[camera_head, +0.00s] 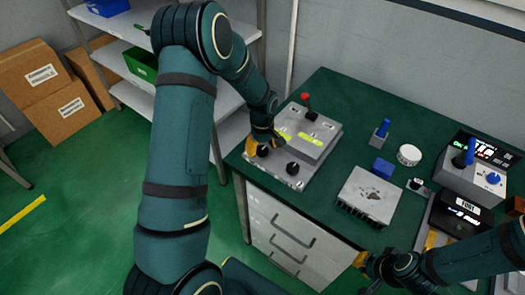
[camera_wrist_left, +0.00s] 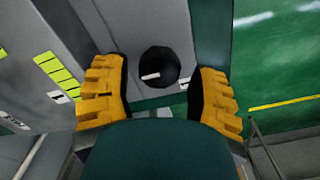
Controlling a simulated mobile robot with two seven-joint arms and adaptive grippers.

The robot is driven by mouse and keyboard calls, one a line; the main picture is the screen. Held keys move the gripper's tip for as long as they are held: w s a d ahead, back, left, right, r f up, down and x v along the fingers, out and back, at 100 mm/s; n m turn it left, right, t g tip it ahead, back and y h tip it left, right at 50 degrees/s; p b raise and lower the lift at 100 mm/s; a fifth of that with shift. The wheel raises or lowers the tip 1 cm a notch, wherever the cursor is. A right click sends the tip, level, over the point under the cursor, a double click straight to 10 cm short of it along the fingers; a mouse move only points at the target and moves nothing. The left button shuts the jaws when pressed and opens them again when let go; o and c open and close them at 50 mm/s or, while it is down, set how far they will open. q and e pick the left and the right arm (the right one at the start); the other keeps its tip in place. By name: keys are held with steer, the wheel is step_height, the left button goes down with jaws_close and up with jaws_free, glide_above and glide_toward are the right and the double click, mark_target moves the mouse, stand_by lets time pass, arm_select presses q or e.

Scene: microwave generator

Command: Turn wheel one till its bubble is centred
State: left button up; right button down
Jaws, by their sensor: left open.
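A grey levelling plate (camera_head: 318,150) with two yellow-green bubble vials (camera_head: 309,141) lies at the left end of the green table. Two black wheels are on its front edge, one at the left (camera_head: 262,152) and one at the right (camera_head: 293,168). I cannot read which is wheel one. My left gripper (camera_head: 257,146) is at the left wheel. In the left wrist view the black wheel (camera_wrist_left: 160,67), with a white mark, lies between my open yellow fingers, with gaps on both sides. The bubbles are too small to make out. My right gripper (camera_head: 364,262) is low at the front; its fingers are unclear.
A red-knobbed lever (camera_head: 306,98) stands behind the plate. A finned grey block (camera_head: 369,195), a blue block (camera_head: 382,168) and a white round roll (camera_head: 409,154) are to the right.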

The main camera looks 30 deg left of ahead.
arm_select(q)
steer(key=shift+f, duration=0.95)
steer(key=c, duration=0.9)
